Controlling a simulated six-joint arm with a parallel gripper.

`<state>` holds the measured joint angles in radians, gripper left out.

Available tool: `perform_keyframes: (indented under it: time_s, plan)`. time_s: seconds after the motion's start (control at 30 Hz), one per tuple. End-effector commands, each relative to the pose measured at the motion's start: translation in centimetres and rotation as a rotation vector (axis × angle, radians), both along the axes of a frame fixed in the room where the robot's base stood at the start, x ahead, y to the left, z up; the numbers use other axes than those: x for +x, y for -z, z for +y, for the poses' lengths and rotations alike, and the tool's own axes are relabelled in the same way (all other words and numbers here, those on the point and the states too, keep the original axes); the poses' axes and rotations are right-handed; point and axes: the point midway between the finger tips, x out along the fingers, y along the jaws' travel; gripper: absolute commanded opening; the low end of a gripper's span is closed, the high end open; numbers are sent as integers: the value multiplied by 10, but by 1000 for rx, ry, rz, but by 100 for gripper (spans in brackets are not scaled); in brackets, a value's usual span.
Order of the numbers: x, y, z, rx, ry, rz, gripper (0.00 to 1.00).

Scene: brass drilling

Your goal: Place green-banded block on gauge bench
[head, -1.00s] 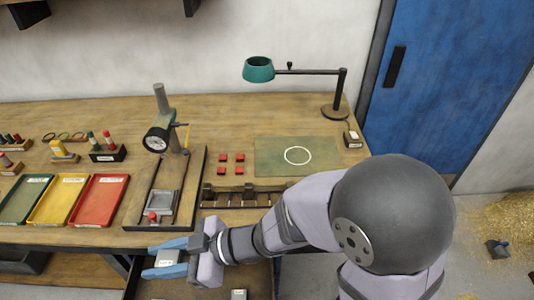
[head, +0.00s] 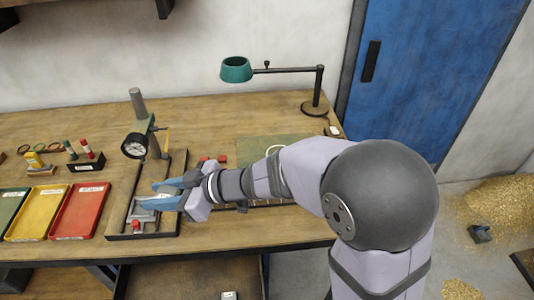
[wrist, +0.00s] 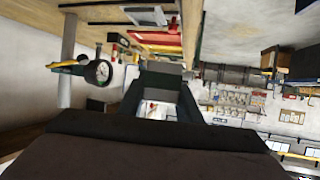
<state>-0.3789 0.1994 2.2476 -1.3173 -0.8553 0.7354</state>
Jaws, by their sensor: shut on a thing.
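My gripper (head: 160,194) has blue fingers and is shut on a small pale grey block (head: 164,195). The fingers cover most of the block, and no green band shows. The gauge bench is a dark-framed wooden base (head: 117,222) with a dial gauge (head: 135,146) on a post and a red knob (head: 136,226) at the front. In the head view, the gripper and block overlap the bench's middle, in front of the gauge. Whether the block touches the bench cannot be told. The dial (wrist: 97,72) also shows left of the fingers in the wrist view.
Red (head: 79,211), yellow (head: 37,213) and green trays lie left of the bench. A teal lamp (head: 236,69) stands behind. My arm crosses over a green mat (head: 255,149) and partly hides red blocks. An open drawer (head: 190,280) is below the table edge.

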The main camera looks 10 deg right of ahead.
Motion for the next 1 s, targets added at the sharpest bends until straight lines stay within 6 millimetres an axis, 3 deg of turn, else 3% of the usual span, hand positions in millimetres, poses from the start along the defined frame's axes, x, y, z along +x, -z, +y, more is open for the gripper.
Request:
perform_keyframes:
  time_s: [0.03, 0.1, 0.27, 0.5, 0.8, 1.0]
  plan:
    - [24, -1, -8, 4, 45, -4, 0]
    - [55, -1, -19, 4, 106, -3, 0]
    - [121, -2, -53, 4, 244, -5, 0]
    - [209, -2, -117, 5, 448, -5, 0]
    - [298, -1, -219, 4, 702, -6, 0]
    - [332, -2, -275, 3, 823, -7, 0]
